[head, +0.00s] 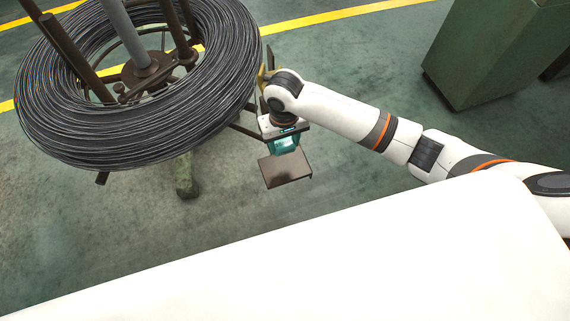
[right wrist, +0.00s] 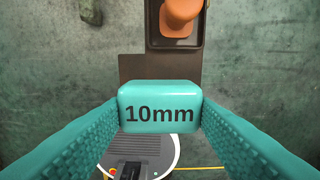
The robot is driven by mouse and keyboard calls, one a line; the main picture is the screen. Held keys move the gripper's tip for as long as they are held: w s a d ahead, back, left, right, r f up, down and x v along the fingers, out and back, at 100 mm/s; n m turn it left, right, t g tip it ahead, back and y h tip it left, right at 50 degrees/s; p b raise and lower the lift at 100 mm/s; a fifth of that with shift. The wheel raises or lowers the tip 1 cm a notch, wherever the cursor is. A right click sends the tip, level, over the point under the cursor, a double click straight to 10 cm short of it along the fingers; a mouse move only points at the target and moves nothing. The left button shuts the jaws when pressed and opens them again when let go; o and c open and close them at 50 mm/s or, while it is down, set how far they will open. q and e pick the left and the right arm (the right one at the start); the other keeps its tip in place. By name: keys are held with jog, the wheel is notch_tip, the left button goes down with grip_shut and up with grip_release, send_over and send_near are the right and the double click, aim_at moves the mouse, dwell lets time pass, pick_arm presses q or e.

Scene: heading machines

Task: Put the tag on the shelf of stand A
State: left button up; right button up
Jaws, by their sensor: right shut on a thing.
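My right gripper (head: 285,140) is shut on a teal tag (right wrist: 160,108) marked "10mm". The tag sits between its two teal fingers in the right wrist view. In the head view the gripper is over or close to the far edge of a flat brown shelf (head: 287,170). The shelf also shows beyond the tag in the right wrist view (right wrist: 138,66). I cannot tell whether tag and shelf touch. The shelf is beside a stand with a large coil of dark wire (head: 140,135). No letter on the stand is readable. My left gripper is not in view.
An orange object (right wrist: 180,12) rests in a dark tray (right wrist: 172,43) beside the shelf in the right wrist view. A green cabinet (head: 490,55) stands at the upper right. Yellow lines (head: 340,14) mark the green floor, which is clear between coil and cabinet.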

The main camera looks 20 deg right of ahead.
aim_at(284, 144)
notch_tip(284, 144, down, 8)
jog(key=shift+f+b, duration=0.1)
jog(key=shift+b, duration=0.35)
jog(key=shift+f, duration=0.3)
jog(key=shift+f, duration=0.1)
jog(key=o, duration=1)
jog(key=shift+c, duration=0.2)
notch_tip(284, 144, up, 12)
jog(key=shift+r+p, duration=0.15)
jog(key=shift+p, duration=0.7)
